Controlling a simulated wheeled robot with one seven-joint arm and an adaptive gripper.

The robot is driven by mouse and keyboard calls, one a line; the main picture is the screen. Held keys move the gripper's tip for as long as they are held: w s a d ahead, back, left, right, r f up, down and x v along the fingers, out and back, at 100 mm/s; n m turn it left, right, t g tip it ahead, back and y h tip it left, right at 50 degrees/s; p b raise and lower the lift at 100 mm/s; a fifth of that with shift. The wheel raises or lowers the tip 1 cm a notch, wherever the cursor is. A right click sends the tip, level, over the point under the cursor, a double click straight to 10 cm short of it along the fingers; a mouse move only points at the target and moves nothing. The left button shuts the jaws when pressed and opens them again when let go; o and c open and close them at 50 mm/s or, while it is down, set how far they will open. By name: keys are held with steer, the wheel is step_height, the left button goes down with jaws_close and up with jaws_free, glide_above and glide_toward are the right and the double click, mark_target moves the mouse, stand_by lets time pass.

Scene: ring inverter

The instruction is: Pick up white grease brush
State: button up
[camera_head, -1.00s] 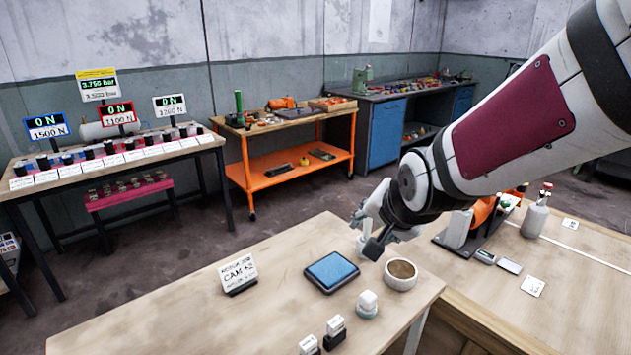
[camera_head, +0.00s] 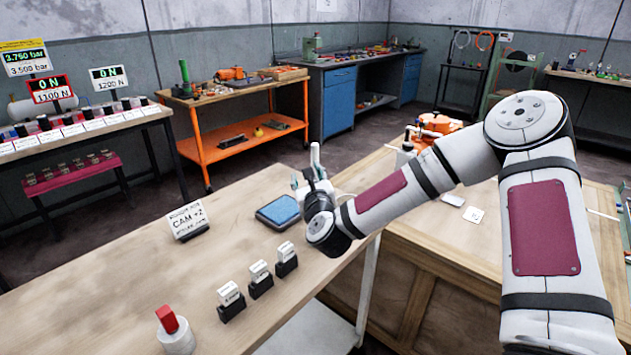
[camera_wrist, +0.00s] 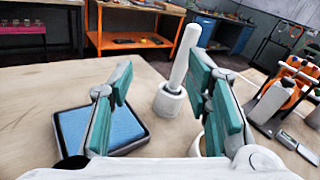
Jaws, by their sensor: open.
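The white grease brush (camera_wrist: 185,60) shows in the wrist view as a white handle, slightly tilted. It rises from a white round base (camera_wrist: 168,101) on the wooden bench. Its bristles are not visible. In the head view the handle (camera_head: 315,158) stands up just behind my gripper (camera_head: 312,182). My gripper (camera_wrist: 160,98) is open in the wrist view, with green-padded fingers left and right of the brush. The brush appears between them and a little beyond; I see no contact.
A blue pad in a dark tray (camera_wrist: 112,126) lies by the left finger. A pale bowl (camera_wrist: 200,143) is partly hidden behind the right finger. A CAM sign (camera_head: 187,220), small labelled blocks (camera_head: 260,278) and a red-handled item (camera_head: 168,319) stand on the bench.

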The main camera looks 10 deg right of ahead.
mark_target(315, 158)
steer(key=w+d+m, duration=0.1)
steer(key=w, duration=0.1)
steer(key=w+d+m+h+b, duration=0.1)
steer(key=w+d, duration=0.1)
steer(key=w, duration=0.1)
steer(key=w+d+f+m+h, duration=0.1)
steer(key=w+m, duration=0.1)
steer(key=w, duration=0.1)
steer(key=shift+d+f, duration=0.1)
steer(key=shift+d, duration=0.2)
steer(key=shift+w+d+b, duration=0.2)
steer(key=shift+w+b, duration=0.4)
steer(key=shift+w, duration=2.05)
jaws_close()
